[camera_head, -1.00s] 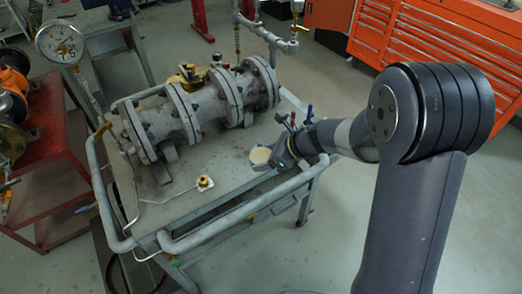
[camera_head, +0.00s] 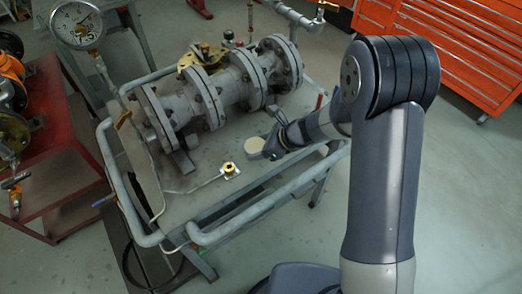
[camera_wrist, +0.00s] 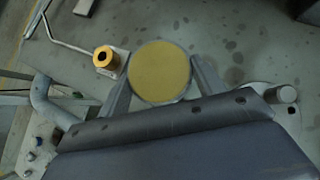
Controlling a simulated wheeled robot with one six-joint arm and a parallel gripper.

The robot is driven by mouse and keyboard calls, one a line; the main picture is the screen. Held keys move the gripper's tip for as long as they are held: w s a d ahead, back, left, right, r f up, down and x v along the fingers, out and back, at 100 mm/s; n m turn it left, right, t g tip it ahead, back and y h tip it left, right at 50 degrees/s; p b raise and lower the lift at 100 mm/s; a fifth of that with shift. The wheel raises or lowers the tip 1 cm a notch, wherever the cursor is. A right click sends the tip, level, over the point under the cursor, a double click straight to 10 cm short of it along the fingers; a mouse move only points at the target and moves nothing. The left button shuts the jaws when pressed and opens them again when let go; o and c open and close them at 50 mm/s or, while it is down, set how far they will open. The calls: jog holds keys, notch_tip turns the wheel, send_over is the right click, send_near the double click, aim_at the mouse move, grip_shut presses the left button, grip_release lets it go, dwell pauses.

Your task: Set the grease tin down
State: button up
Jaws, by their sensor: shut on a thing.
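The grease tin is a short round tin, pale in the head view (camera_head: 254,147) and showing a yellow top in the wrist view (camera_wrist: 160,72). My gripper (camera_head: 266,150) is shut on it, with one finger on each side of the tin in the wrist view (camera_wrist: 160,80). The tin is over the near right part of the grey cart top (camera_head: 200,207). I cannot tell whether its underside touches the surface.
A small brass fitting on a thin pipe (camera_head: 229,169) stands left of the tin. The flanged gate valve (camera_head: 215,92) lies behind it. A thick rail (camera_head: 270,205) borders the cart's near edge. A pressure gauge (camera_head: 75,24) rises at the left.

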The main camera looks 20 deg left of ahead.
jog(key=shift+f, duration=1.4)
jog(key=shift+f, duration=0.15)
jog(key=o, duration=1.1)
jog(key=shift+o, duration=0.2)
jog(key=shift+r, duration=0.2)
jog(key=v, duration=1.2)
